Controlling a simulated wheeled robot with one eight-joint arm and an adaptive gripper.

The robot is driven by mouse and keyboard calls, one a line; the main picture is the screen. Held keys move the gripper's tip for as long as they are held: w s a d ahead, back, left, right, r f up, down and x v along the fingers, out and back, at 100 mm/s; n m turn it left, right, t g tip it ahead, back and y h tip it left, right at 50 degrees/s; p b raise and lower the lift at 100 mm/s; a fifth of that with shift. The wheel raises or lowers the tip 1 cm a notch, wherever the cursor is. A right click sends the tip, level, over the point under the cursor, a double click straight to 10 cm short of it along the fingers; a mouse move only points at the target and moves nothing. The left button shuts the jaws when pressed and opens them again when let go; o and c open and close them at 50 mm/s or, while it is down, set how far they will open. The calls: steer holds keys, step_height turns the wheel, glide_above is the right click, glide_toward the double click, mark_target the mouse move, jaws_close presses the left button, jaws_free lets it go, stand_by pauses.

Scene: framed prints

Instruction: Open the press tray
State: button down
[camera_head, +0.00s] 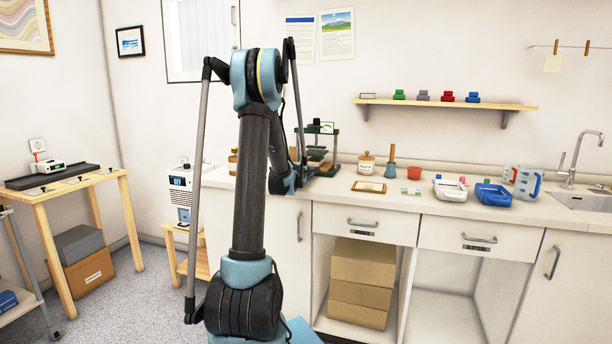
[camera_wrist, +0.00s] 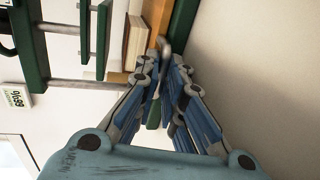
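The press stands on the counter in the head view, a dark green frame (camera_head: 326,128) partly hidden behind my arm. In the wrist view its green plates (camera_wrist: 103,38) and grey posts show sideways. A wooden slab, apparently the press tray (camera_wrist: 159,20), lies beside a long green bar (camera_wrist: 186,22). A grey curved piece, apparently a handle (camera_wrist: 164,46), is at the slab's near edge. My gripper (camera_wrist: 164,66) points at it, with its fingertips close around or beside it. I cannot tell whether they touch it. In the head view my gripper is hidden by my arm.
A sink (camera_head: 590,201) is at right. A wooden table (camera_head: 65,187) stands at left.

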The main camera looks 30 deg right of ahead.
steer(key=shift+a, duration=0.15)
steer(key=f+v, duration=0.1)
steer(key=v, duration=0.4)
steer(key=f+v, duration=0.1)
steer(key=v, duration=0.4)
steer(key=f+v, duration=0.1)
steer(key=v, duration=0.4)
steer(key=shift+s+a+f, duration=0.3)
steer(key=shift+s+a, duration=0.1)
steer(key=shift+s, duration=0.1)
steer(key=c, duration=2)
jaws_free()
steer(key=shift+f, duration=0.1)
steer(key=v, duration=1.1)
steer(key=shift+s+a, duration=0.25)
steer(key=shift+a, duration=0.05)
